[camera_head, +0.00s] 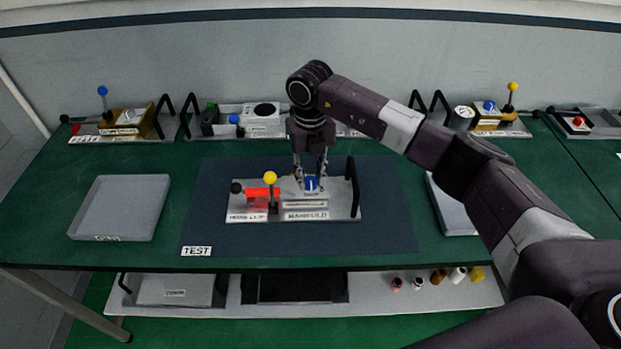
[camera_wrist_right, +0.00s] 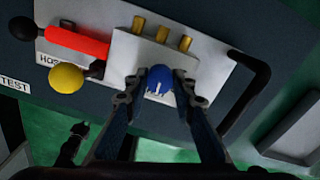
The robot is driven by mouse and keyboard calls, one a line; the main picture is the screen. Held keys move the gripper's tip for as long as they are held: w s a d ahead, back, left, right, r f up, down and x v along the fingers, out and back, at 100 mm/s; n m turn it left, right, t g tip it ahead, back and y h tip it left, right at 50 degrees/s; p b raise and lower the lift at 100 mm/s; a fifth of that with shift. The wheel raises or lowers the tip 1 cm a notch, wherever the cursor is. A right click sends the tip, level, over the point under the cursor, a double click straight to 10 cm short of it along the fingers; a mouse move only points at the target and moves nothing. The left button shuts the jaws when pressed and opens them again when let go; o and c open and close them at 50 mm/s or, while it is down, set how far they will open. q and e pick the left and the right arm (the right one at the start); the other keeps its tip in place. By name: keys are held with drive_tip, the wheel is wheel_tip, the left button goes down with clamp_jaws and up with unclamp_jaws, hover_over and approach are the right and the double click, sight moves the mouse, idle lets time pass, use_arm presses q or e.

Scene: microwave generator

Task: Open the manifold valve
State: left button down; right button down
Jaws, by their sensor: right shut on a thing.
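The manifold (camera_head: 308,205) is a light block on a grey plate on the dark test mat. Its blue valve knob (camera_head: 311,184) sits on top; it also shows in the right wrist view (camera_wrist_right: 158,80), with a white mark on it. My right gripper (camera_head: 311,187) points down from above, its fingers shut on either side of the blue knob. In the right wrist view the fingertips (camera_wrist_right: 160,85) touch or nearly touch the knob's sides.
On the same plate are a red hose clamp (camera_head: 260,193), a yellow ball-topped lever (camera_head: 270,178) and a black handle (camera_head: 352,182). An empty grey tray (camera_head: 121,208) stands at left. A second tray (camera_head: 450,206) is partly behind my arm. More fixtures line the back.

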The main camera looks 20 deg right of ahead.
sight(310, 180)
drive_tip(key=n+b, duration=0.5)
drive_tip(key=shift+f, duration=0.15)
drive_tip(key=n+b, duration=0.3)
drive_tip(key=shift+n, duration=0.3)
drive_tip(key=n+b, duration=0.2)
drive_tip(key=n, duration=0.2)
drive_tip(key=shift+n+b, duration=0.3)
drive_tip(key=shift+b, duration=0.1)
drive_tip(key=shift+r+n+b, duration=0.2)
drive_tip(key=shift+n+b, duration=0.45)
drive_tip(key=shift+n, duration=1.25)
drive_tip(key=c, duration=1.6)
unclamp_jaws()
wheel_tip(310, 180, up, 12)
drive_tip(key=shift+r, duration=0.1)
